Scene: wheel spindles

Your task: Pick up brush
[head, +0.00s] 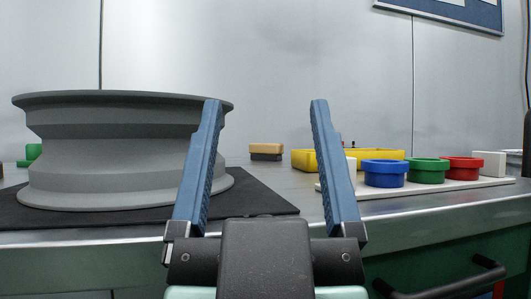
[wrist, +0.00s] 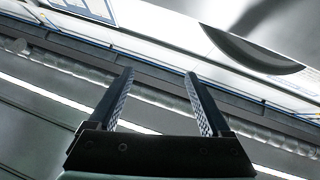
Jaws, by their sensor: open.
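The brush (head: 266,151), a small block with a tan top and a dark lower part, sits on the metal worktop behind the black mat. In the head view it shows between my gripper's two raised fingers, farther back and apart from them. My gripper (head: 265,108) has two blue ridged fingers spread wide, with nothing between them. In the wrist view the open gripper (wrist: 158,76) points toward the wall and ceiling area, and no brush shows there.
A large grey wheel rim (head: 110,150) stands on a black mat (head: 255,196) at left. A yellow tray (head: 305,160) is at centre right. Blue (head: 384,174), green (head: 428,171) and red (head: 463,168) cups stand on a white board (head: 400,190). The worktop's front edge and a dark handle (head: 445,290) are near.

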